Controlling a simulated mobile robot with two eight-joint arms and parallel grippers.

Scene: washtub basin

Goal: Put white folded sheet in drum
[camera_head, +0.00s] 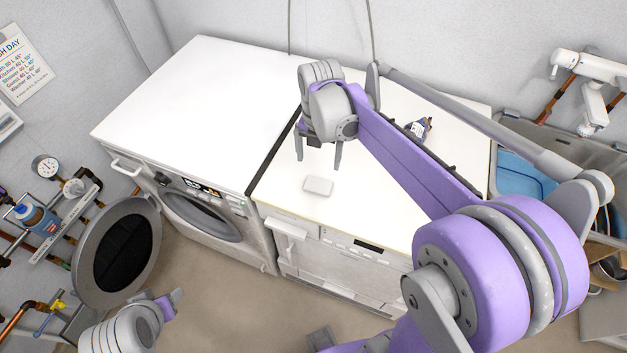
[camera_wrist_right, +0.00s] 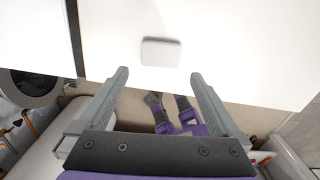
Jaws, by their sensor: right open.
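The white folded sheet (camera_head: 318,185) is a small pale block lying flat on the white top of the right-hand machine, near its front edge. It also shows in the right wrist view (camera_wrist_right: 161,52), ahead of the fingertips. My right gripper (camera_head: 319,156) is open and empty above the machine top, just behind the sheet in the head view. The washer's round opening (camera_head: 203,215) shows in the left-hand machine's front; the drum inside is hidden. A round door (camera_head: 118,250) stands swung out to the left. My left gripper (camera_head: 170,302) is low near that door, its jaws unclear.
The left machine's white top (camera_head: 200,95) is clear. A small dark-and-white item (camera_head: 418,127) lies toward the back of the right machine top. A sink with a blue basin (camera_head: 520,176) is at right.

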